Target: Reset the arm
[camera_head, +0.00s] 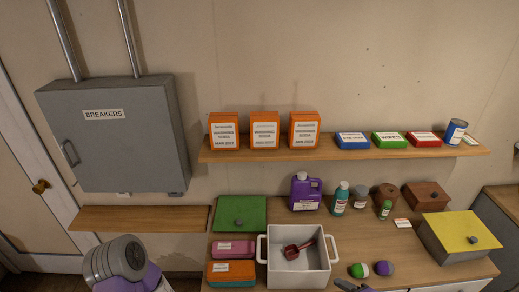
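A grey and purple rounded link of my arm shows at the lower left, in front of the small wooden shelf. No gripper fingers can be made out on it. A small dark part shows at the bottom edge, just right of the white bin (272,270); too little of it shows to tell what it is. The white bin stands on the wooden counter (395,270) with a dark red scoop (295,249) inside it.
Bottles, including a purple jug (306,191), and a yellow-lidded box (452,236) stand on the counter. A grey breaker box (115,135) and lower-left shelf (140,218) jut from the wall.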

